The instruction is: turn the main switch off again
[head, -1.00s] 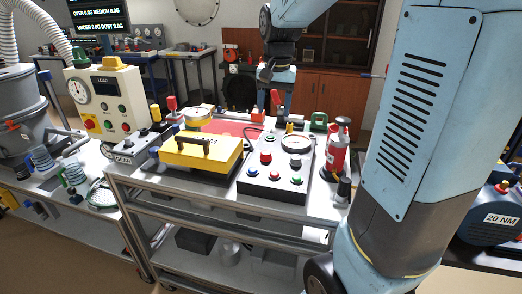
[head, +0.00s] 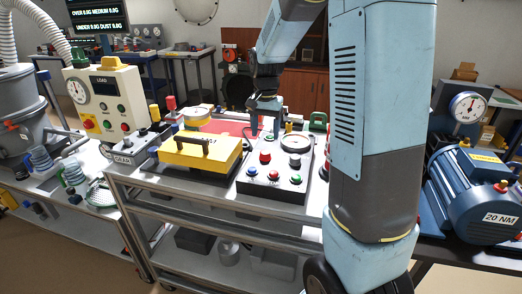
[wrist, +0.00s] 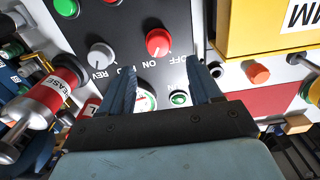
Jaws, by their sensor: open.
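A dark control panel (head: 262,190) lies on the cart. On it is a red knob (head: 266,156) with ON and OFF lettering beside it; the red knob also shows in the wrist view (wrist: 158,42). I cannot tell which way it is turned. A grey knob (wrist: 102,57) marked REV sits beside it. My gripper (head: 266,122) is above the panel's far end, open and empty, pointing down. In the wrist view its fingers (wrist: 165,84) stand apart, with a gauge (wrist: 146,100) and a green lamp (wrist: 180,98) between them; the red knob lies just beyond the tips.
A yellow box (head: 200,152) stands left of the panel. The load console (head: 112,95) with a red-on-yellow switch (head: 90,124) is farther left. A blue motor (head: 470,200) is at right.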

